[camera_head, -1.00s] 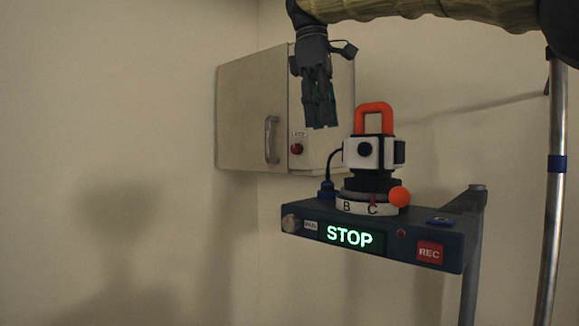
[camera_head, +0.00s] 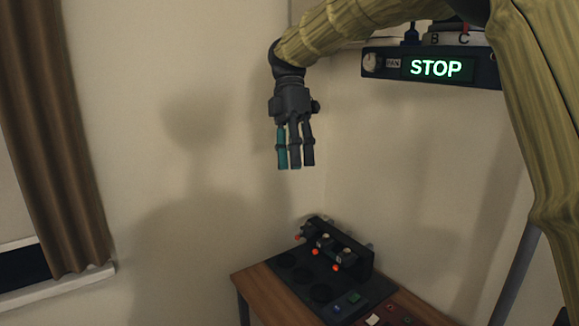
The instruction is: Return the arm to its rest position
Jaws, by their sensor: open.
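My gripper (camera_head: 294,166) hangs in free air in the upper middle of the head view, fingers pointing down. Its fingers are spread a little apart with nothing between them, so it is open and empty. One finger is teal, the others dark grey. My arm, in a yellowish ribbed cover, reaches in from the upper right. The gripper is well above the wooden table (camera_head: 256,287) and apart from it.
The blue-grey panel (camera_head: 378,63) with a lit STOP sign is at the upper right, partly behind my arm. On the table, a black fixture (camera_head: 345,256) carries several dark units with orange knobs. A brown curtain (camera_head: 60,140) and window sill (camera_head: 60,292) are at the left. The wall between is clear.

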